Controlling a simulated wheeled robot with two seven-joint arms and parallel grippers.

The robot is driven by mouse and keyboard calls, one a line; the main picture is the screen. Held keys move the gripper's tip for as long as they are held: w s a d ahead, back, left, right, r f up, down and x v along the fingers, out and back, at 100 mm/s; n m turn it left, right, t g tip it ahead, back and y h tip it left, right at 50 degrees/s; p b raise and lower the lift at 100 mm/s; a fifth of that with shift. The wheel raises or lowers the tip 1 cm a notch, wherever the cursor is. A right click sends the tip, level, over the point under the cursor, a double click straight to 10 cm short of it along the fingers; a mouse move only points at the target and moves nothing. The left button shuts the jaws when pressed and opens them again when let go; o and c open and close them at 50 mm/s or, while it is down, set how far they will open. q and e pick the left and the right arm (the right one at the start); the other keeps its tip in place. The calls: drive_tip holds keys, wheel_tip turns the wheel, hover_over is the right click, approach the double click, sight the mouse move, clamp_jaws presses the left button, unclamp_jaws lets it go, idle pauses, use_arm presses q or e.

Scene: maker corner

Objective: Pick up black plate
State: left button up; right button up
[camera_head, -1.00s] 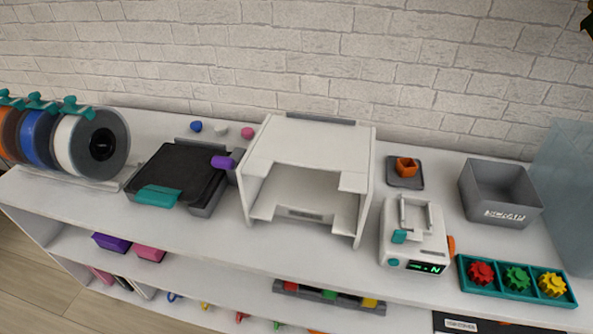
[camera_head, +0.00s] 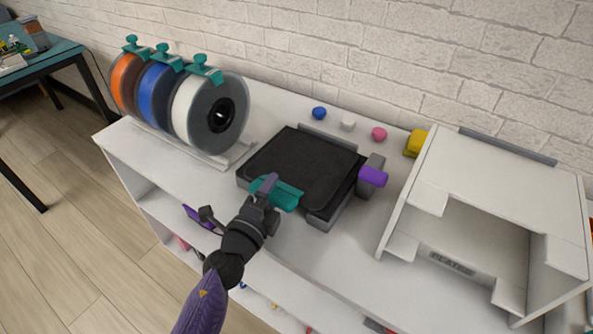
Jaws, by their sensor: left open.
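The black plate (camera_head: 308,168) lies flat on a grey base on the white shelf top, left of the white box-like housing. A teal tab (camera_head: 287,196) sits at its front edge. My left gripper (camera_head: 267,187) is at the teal tab, with its fingers near the tab's left part. It is open, and I cannot tell whether the fingers touch the tab. The forearm hides part of the shelf's front edge. My right gripper is not in view.
A rack of filament spools (camera_head: 211,116) stands left of the plate. A purple knob (camera_head: 373,176) sits at the base's right side. The white housing (camera_head: 497,190), marked with a label, stands to the right. Blue (camera_head: 319,113), white and pink small pieces lie behind the plate.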

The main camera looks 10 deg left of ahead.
use_arm(q)
drive_tip(key=shift+w+d, duration=0.1)
drive_tip(key=shift+w, duration=0.65)
clamp_jaws()
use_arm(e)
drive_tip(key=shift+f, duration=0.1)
use_arm(q)
wheel_tip(320, 180, up, 8)
drive_tip(key=p, duration=0.7)
drive_tip(key=shift+f, duration=0.15)
wheel_tip(320, 180, up, 10)
drive_tip(key=p, duration=1)
drive_tip(key=shift+p, duration=0.35)
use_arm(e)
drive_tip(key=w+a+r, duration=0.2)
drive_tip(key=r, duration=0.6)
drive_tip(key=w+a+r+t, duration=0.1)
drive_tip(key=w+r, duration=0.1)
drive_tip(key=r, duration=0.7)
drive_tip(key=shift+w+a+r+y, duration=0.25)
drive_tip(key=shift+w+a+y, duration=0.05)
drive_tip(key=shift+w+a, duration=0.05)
